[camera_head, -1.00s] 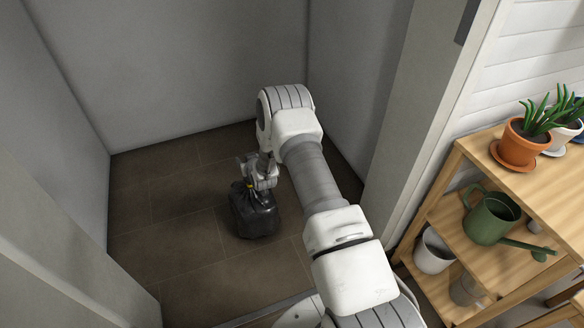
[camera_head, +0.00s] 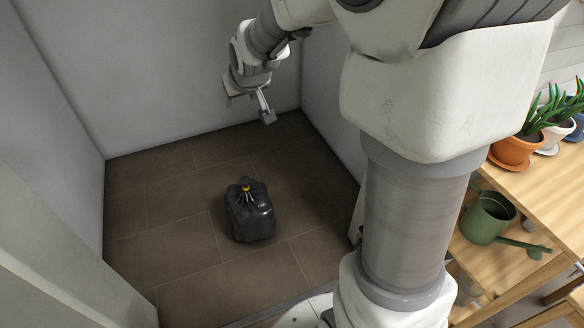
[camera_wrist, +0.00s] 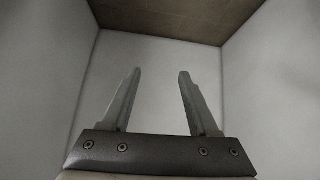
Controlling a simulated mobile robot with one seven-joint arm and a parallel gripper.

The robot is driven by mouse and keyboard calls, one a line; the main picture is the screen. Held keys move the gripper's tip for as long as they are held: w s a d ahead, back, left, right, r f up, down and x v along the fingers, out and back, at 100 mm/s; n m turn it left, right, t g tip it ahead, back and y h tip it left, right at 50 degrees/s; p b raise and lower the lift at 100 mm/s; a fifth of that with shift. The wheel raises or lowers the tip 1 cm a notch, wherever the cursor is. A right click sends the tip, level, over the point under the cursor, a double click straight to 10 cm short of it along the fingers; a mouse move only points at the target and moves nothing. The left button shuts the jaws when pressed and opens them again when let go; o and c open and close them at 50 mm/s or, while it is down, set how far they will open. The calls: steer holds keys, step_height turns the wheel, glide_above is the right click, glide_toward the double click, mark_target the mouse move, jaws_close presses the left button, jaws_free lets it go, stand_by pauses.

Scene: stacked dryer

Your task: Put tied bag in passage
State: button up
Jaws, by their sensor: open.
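The tied bag (camera_head: 250,212) is black with a yellow tie at its top. It stands upright on the brown tiled floor (camera_head: 180,225) of the passage, in the middle of the head view. My gripper (camera_head: 250,106) is raised well above and behind the bag, near the back wall, apart from it. In the wrist view my gripper (camera_wrist: 157,95) has its two fingers spread with nothing between them. The wrist view shows only pale walls and a brown surface, and the bag is not in it.
Grey walls (camera_head: 170,70) enclose the passage at the left, back and right. A wooden shelf (camera_head: 550,185) at the right holds potted plants (camera_head: 515,150) and a green watering can (camera_head: 488,218). My arm covers much of the right side. The floor around the bag is clear.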

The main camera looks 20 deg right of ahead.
steer(key=s+r+g, duration=0.1)
steer(key=s+r, duration=0.1)
steer(key=s, duration=1.2)
steer(key=s+r+g, duration=0.1)
steer(key=s+r, duration=0.2)
steer(key=s, duration=1.2)
steer(key=shift+s+a+m+g, duration=0.15)
steer(key=shift+m+g, duration=0.15)
steer(key=shift+g, duration=0.1)
steer(key=shift+r, duration=0.1)
step_height(320, 180, up, 29)
steer(key=p, duration=2.8)
steer(key=shift+f+p, duration=0.2)
steer(key=shift+p, duration=0.15)
steer(key=shift+f, duration=0.15)
steer(key=shift+c, duration=0.9)
steer(key=shift+a, duration=0.1)
